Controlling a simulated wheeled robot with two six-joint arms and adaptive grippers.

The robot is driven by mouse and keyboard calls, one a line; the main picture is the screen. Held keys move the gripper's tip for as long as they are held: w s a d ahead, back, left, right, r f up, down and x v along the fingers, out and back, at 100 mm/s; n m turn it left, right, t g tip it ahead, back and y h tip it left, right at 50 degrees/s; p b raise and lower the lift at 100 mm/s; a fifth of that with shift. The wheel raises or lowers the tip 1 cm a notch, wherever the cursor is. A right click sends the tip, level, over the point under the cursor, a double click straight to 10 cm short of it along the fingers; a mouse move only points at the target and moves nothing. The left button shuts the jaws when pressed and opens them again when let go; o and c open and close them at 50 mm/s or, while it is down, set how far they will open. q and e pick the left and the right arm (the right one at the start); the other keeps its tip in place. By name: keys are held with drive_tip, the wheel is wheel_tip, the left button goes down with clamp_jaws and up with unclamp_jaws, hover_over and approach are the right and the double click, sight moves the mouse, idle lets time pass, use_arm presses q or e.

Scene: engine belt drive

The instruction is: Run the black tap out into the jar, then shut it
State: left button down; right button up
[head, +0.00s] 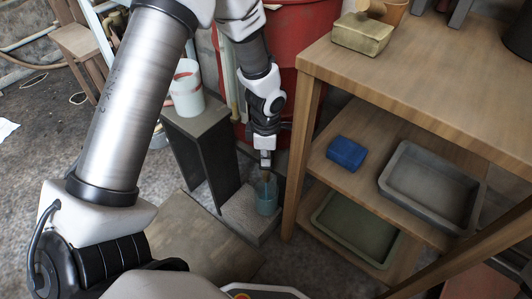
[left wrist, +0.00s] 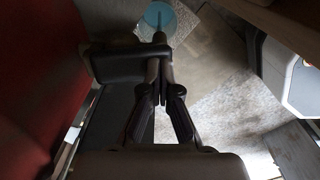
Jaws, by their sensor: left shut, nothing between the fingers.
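My left gripper (head: 265,160) points down in front of the red drum (head: 300,45), just above the jar, its fingers together and empty. The jar (head: 267,198) is clear with blue-green contents and stands upright on a pale block. In the left wrist view the jar (left wrist: 158,19) lies beyond the fingertips (left wrist: 160,42), with a thin darker blue line over it that may be a stream. A dark fitting (left wrist: 118,64) beside the fingers may be the black tap; its handle position cannot be told. In the head view my gripper mostly hides that spot. My right gripper is not in view.
A wooden shelf unit (head: 430,75) stands close on the right, with a blue block (head: 347,152), a grey tray (head: 398,200) and a green tray (head: 350,232). A white bucket (head: 187,92) stands on a dark stand (head: 200,150) to the left. Stone block (head: 240,212) supports the jar.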

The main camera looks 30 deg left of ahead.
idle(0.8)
use_arm(q)
wheel_tip(320, 180, up, 12)
idle(0.4)
idle(0.4)
